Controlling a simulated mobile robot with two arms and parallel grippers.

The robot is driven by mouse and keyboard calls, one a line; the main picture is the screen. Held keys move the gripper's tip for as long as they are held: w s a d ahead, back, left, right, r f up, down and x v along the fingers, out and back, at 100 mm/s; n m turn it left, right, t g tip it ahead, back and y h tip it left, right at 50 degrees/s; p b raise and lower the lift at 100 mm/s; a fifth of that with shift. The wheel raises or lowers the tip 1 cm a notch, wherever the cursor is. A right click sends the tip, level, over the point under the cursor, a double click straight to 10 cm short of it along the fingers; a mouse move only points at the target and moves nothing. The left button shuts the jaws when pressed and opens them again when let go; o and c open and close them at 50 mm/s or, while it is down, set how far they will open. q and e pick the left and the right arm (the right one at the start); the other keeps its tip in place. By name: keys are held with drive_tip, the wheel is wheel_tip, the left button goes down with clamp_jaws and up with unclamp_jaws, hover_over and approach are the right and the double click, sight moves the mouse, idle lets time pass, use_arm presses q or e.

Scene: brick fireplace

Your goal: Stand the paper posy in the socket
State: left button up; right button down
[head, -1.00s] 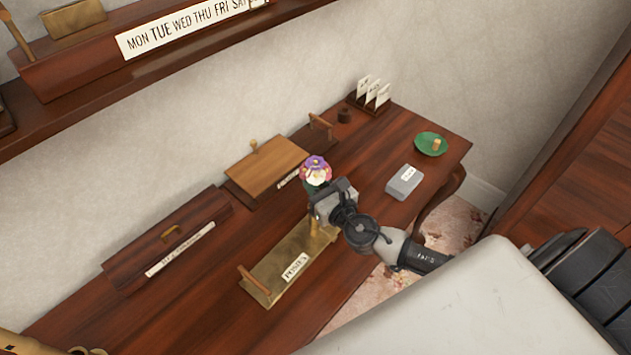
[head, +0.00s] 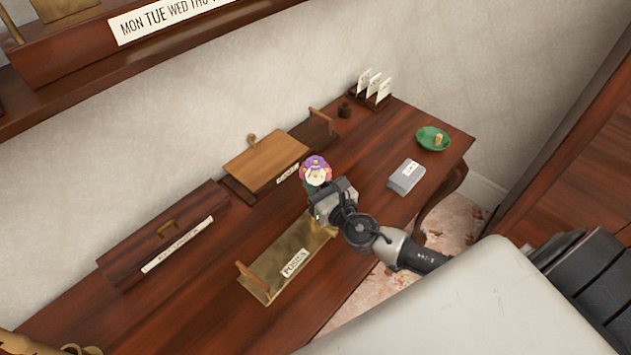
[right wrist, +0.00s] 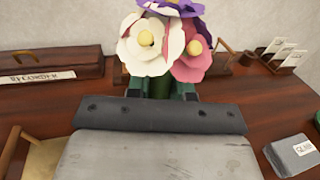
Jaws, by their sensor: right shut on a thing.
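The paper posy (head: 316,172) has white, pink and purple flowers on a green stem. My right gripper (head: 318,191) is shut on it and holds it upright above the far end of the brass tray (head: 272,268) labelled POSIES. In the right wrist view the posy's white flower (right wrist: 145,43) fills the upper middle, and the green stem goes down between the fingers (right wrist: 176,92). The stem's lower end is hidden behind the gripper.
On the wooden desk (head: 180,295) are a long dark box (head: 160,240), a wooden board on a stand (head: 266,158), a card rack (head: 371,89), a green dish (head: 432,140) and a grey block (head: 405,178). A shelf (head: 150,65) runs along the wall above.

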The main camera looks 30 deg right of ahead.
drive_tip(key=shift+f+b, duration=0.9)
drive_tip(key=shift+f, duration=0.1)
drive_tip(key=c, duration=0.9)
unclamp_jaws()
drive_tip(key=shift+s+d+b, duration=0.2)
drive_tip(key=shift+s+b, duration=0.3)
drive_tip(key=shift+s, duration=1.3)
drive_tip(key=shift+s+d+b, duration=0.25)
drive_tip(key=shift+s+b, duration=0.2)
drive_tip(key=shift+s, duration=1.3)
drive_tip(key=shift+s+d+b, duration=0.2)
drive_tip(key=shift+s+b, duration=0.3)
drive_tip(key=shift+s, duration=1.3)
